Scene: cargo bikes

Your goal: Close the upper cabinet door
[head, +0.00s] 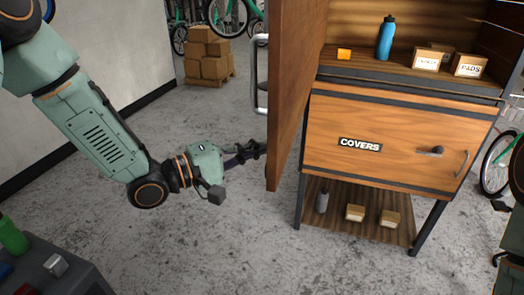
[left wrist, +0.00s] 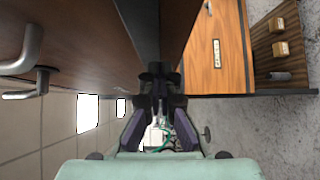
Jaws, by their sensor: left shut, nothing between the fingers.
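The upper cabinet door (head: 293,90) stands wide open, swung out from the left side of the cabinet toward me. Its metal bar handle (head: 257,75) is on the left-facing outer side. In the left wrist view the door (left wrist: 70,50) fills the upper left, with the handle (left wrist: 25,55) at the far left. My left gripper (head: 258,149) is shut and empty, beside the outer face near the door's lower part. In the left wrist view its fingertips (left wrist: 160,75) are close to the door's edge; I cannot tell whether they touch. My right gripper is not seen.
Bare floor (head: 215,120) lies left of the door.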

